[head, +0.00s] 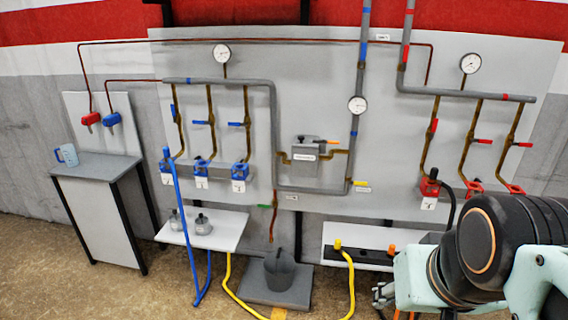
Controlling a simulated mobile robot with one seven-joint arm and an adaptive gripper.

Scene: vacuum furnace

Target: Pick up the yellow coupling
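The yellow coupling (338,244) sits at the left end of the dark strip on the low right-hand shelf. A yellow hose hangs from it over the shelf's front edge to the floor. My arm fills the lower right of the head view. What appears to be part of my gripper (383,294) shows as a small grey metal piece at the bottom, to the right of and lower in the picture than the coupling. My arm hides most of it, and its fingers cannot be made out. It appears apart from the coupling.
An orange coupling (391,249) sits farther right on the same shelf (329,257). A grey bucket (279,270) stands on a low platform to the left. A left shelf (225,233) holds metal parts, with a blue hose beside it. The valve panel (320,70) is behind.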

